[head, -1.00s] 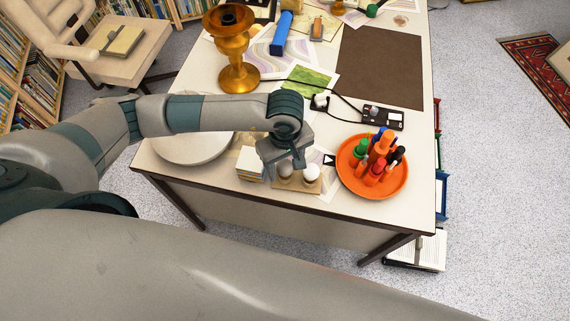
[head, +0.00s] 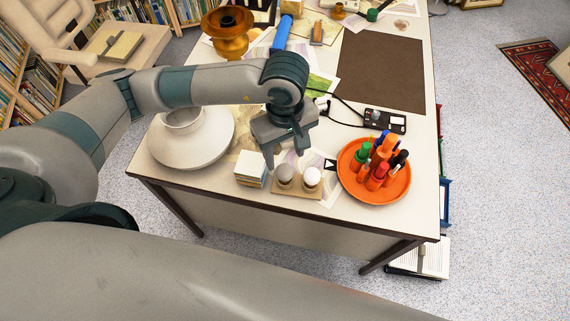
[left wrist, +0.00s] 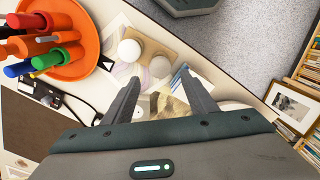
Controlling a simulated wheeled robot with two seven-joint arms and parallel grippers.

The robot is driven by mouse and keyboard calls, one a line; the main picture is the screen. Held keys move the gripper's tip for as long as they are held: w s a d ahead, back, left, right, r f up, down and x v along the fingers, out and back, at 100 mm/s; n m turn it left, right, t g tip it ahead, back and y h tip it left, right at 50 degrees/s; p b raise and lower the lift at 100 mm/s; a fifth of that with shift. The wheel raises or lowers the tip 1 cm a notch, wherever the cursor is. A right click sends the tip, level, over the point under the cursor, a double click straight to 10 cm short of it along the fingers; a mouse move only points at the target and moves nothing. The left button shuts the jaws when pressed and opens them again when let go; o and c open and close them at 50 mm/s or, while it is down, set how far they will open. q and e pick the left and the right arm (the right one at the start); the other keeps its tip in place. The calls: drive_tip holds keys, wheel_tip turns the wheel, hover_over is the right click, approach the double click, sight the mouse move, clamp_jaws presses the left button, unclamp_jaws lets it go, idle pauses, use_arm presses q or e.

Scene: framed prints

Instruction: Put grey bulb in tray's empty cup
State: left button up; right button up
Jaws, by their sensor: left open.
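The tray (head: 303,192) is a small tan board near the table's front edge, and it also shows in the left wrist view (left wrist: 172,47). The grey bulb (head: 285,174) sits upright on its left part, beside a white bulb (head: 311,177) on its right part. In the left wrist view the grey bulb (left wrist: 160,67) shows beyond the fingertips, with the white bulb (left wrist: 129,50) to its left. My left gripper (head: 284,158) is open and empty, just behind and above the grey bulb, apart from it. My right gripper is not in view.
A power strip (head: 385,121) and cable lie behind. The table's front edge is near.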

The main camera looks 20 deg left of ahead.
use_arm(q)
wheel_tip(320, 180, up, 2)
drive_tip(key=shift+r+b, duration=0.15)
drive_tip(key=shift+b, duration=0.15)
drive_tip(key=shift+r, duration=0.65)
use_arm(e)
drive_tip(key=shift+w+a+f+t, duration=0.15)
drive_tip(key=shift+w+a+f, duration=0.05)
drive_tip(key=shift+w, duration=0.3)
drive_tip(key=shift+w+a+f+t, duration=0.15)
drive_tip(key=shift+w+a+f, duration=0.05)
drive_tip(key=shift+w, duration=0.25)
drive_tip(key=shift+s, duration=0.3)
